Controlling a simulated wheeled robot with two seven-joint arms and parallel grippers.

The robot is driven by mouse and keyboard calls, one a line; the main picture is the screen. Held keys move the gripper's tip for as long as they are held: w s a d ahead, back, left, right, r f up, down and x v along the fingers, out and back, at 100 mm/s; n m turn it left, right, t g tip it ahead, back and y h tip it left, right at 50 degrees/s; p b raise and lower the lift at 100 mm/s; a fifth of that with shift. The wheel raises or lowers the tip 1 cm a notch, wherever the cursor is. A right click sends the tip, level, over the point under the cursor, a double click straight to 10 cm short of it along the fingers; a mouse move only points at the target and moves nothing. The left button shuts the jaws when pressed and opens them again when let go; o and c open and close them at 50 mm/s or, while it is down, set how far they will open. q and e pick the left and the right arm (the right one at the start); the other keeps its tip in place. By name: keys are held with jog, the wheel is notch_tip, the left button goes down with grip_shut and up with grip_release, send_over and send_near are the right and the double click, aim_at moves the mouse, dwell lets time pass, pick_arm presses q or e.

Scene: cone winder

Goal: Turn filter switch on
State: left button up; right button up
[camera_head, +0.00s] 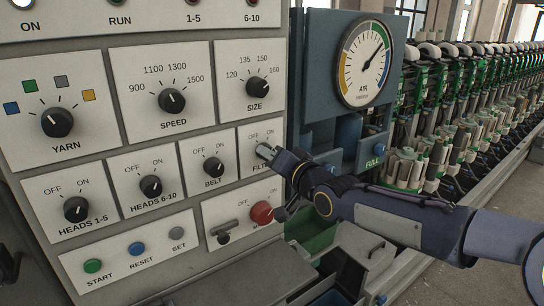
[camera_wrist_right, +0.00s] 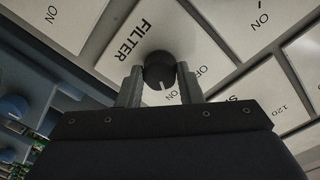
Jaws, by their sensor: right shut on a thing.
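The filter switch is a black round knob (camera_wrist_right: 158,68) on a pale panel plate marked FILTER, OFF and ON. In the wrist view its white pointer line points toward the ON label. My right gripper (camera_head: 266,152) reaches the plate from the right; it also shows in the wrist view (camera_wrist_right: 159,82). Its two fingers stand on either side of the knob and are shut on it. In the head view the gripper hides the knob and part of the FILTER label (camera_head: 260,168).
The belt knob (camera_head: 213,167) is just left of the gripper, and the size knob (camera_head: 258,87) is above. A red knob (camera_head: 262,212) sits below. An air gauge (camera_head: 366,62) stands on the right. My right arm spans the space before the spindles.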

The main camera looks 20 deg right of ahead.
jog(key=o, duration=1)
jog(key=shift+c, duration=0.2)
jog(key=p+v, duration=0.2)
jog(key=v, duration=0.5)
jog(key=shift+s+p, duration=0.4)
jog(key=shift+d, duration=0.1)
